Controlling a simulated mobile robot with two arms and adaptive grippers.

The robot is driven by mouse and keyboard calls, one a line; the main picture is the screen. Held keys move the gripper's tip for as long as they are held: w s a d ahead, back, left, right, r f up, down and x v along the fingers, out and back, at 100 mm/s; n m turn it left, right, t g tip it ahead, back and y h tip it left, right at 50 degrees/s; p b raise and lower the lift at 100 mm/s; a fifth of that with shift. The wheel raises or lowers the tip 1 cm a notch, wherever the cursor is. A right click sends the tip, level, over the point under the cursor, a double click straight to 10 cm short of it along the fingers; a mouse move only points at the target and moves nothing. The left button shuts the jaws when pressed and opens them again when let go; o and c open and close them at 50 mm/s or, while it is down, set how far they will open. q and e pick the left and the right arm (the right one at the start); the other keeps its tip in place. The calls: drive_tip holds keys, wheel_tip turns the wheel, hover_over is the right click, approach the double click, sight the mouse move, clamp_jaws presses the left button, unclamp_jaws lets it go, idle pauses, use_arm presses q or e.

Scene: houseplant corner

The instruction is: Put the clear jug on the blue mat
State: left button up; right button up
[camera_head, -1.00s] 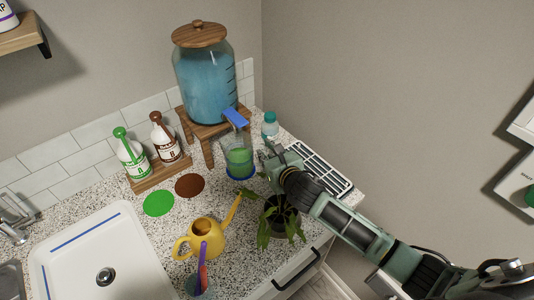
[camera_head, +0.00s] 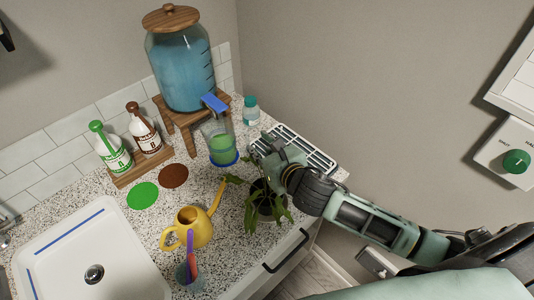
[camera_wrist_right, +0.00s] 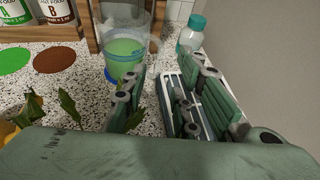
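The clear jug (camera_head: 219,130) holds green liquid and stands upright below the blue tap of the large dispenser. It also shows in the right wrist view (camera_wrist_right: 126,46). The round blue mat (camera_head: 224,164) shows as a rim around the jug's base, so the jug appears to stand on it; most of the mat is hidden. My right gripper (camera_head: 257,150) is just right of the jug, over the slatted rack's near end. In the right wrist view its fingers (camera_wrist_right: 168,105) are apart with nothing held between them, and the jug is ahead and to the left. My left gripper is not in view.
The dispenser (camera_head: 181,68) on its wooden stand is behind the jug. A teal-capped bottle (camera_head: 251,113) and the slatted rack (camera_head: 307,149) are to the right. A potted plant (camera_head: 265,204) and yellow watering can (camera_head: 196,224) are in front. Green (camera_head: 142,195) and brown (camera_head: 173,176) discs lie bare.

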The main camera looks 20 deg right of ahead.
drive_tip(key=shift+v, duration=1.6)
